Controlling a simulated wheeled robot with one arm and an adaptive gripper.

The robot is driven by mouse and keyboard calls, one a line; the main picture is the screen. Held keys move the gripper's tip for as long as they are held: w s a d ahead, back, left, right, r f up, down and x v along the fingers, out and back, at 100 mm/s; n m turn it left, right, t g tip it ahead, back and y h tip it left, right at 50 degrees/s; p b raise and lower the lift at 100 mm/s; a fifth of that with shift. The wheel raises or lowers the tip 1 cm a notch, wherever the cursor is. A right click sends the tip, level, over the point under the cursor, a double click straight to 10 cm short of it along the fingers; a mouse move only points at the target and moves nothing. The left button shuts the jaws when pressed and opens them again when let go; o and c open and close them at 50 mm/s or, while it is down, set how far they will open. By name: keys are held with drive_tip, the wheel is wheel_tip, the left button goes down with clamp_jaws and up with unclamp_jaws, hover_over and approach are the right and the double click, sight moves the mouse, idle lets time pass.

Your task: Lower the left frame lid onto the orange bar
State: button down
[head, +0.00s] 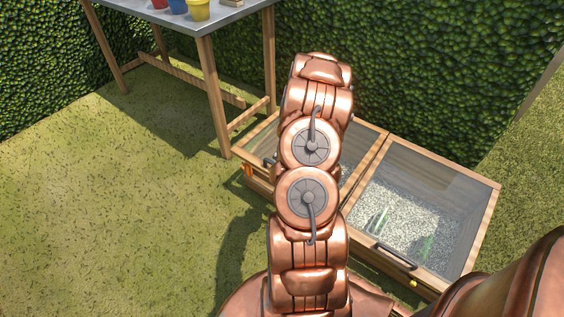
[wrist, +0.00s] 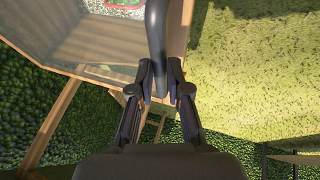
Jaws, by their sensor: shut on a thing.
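The left frame lid (head: 262,138) is a wood-edged glass panel, largely hidden behind my arm in the head view. Its visible left corner sits close above the wooden box, with a narrow gap. A small orange piece (head: 248,171) shows under that corner; it may be part of the orange bar, the rest of which is hidden. In the wrist view, my gripper (wrist: 160,78) is shut on the dark curved handle (wrist: 156,35). The lid's wooden edge (wrist: 178,30) runs beside the handle. My gripper is hidden behind my arm in the head view.
The right lid (head: 445,185) lies flat on the box, with a dark handle (head: 393,257) and gravel and green plants beneath. A table (head: 150,15) with coloured pots stands at the back left. Hedges (head: 440,70) close the back. The grass (head: 120,210) at left is open.

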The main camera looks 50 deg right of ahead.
drive_tip(key=shift+s+a+f, duration=0.1)
drive_tip(key=shift+a+f, duration=0.45)
drive_tip(key=shift+a, duration=0.2)
drive_tip(key=c, duration=1.4)
unclamp_jaws()
drive_tip(key=shift+c, duration=0.2)
drive_tip(key=o, duration=0.3)
drive_tip(key=shift+d+r, duration=0.15)
drive_tip(key=shift+d, duration=0.25)
drive_tip(key=shift+s+r, duration=0.1)
drive_tip(key=shift+r, duration=0.4)
drive_tip(key=v, duration=1.1)
